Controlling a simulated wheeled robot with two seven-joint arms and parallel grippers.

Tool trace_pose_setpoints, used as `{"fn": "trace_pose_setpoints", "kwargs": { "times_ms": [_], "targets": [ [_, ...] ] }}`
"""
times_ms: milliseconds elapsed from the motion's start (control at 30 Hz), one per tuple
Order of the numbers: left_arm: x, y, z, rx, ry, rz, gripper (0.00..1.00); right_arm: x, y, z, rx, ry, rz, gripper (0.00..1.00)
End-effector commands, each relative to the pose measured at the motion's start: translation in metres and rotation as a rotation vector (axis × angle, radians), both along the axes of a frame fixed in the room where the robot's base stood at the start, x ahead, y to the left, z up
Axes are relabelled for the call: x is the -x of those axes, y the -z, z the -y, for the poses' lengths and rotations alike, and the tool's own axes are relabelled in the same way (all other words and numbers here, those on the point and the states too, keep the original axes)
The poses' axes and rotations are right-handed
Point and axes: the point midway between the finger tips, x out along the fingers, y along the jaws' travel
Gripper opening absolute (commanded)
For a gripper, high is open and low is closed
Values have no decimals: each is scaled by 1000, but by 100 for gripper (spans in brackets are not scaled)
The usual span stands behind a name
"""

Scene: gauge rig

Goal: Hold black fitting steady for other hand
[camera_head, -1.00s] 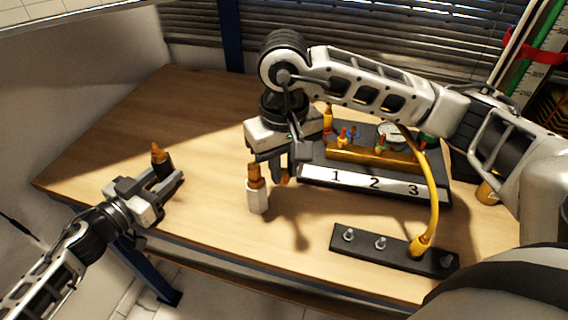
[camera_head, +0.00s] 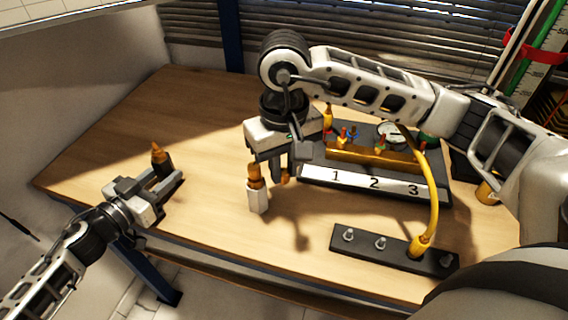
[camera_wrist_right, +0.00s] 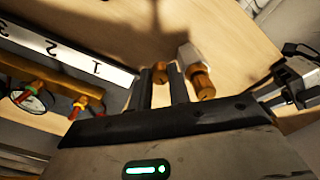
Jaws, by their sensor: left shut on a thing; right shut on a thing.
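The black fitting (camera_head: 166,164) has a pointed brass-orange top and stands roughly upright between the fingertips of my left gripper (camera_head: 166,182), which is shut on it at the table's left. My right gripper (camera_head: 275,170) points down near the middle of the table. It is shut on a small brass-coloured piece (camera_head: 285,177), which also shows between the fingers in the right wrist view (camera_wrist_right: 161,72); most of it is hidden. A white fitting (camera_head: 258,197) with a brass top stands just beside the right gripper's fingers, outside them; it also shows in the right wrist view (camera_wrist_right: 194,53).
A dark panel with a strip numbered 1, 2, 3 (camera_head: 375,182), a brass manifold (camera_head: 365,153) and a gauge (camera_head: 390,132) stands behind. A yellow hose (camera_head: 437,190) runs to a black bar with studs (camera_head: 348,235) in front. Wood between the grippers is clear.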

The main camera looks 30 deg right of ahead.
Motion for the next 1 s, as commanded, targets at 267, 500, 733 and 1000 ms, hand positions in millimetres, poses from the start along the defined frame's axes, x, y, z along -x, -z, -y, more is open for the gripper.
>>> {"fn": "trace_pose_setpoints", "kwargs": {
  "times_ms": [267, 500, 733, 1000],
  "targets": [
    [0, 0, 0, -1, 0, -1, 5, -18, 5, 5, -1, 126, 0, 0],
    [0, 0, 0, -1, 0, -1, 4, -53, 0, -17, -2, 185, 2, 0],
    [0, 0, 0, -1, 0, -1, 4, -101, -22, -70, -1, 177, 5, 0],
    [0, 1, 0, -1, -1, 0, 4, -151, -70, -151, 2, 171, 6, 0]
  ]
}}
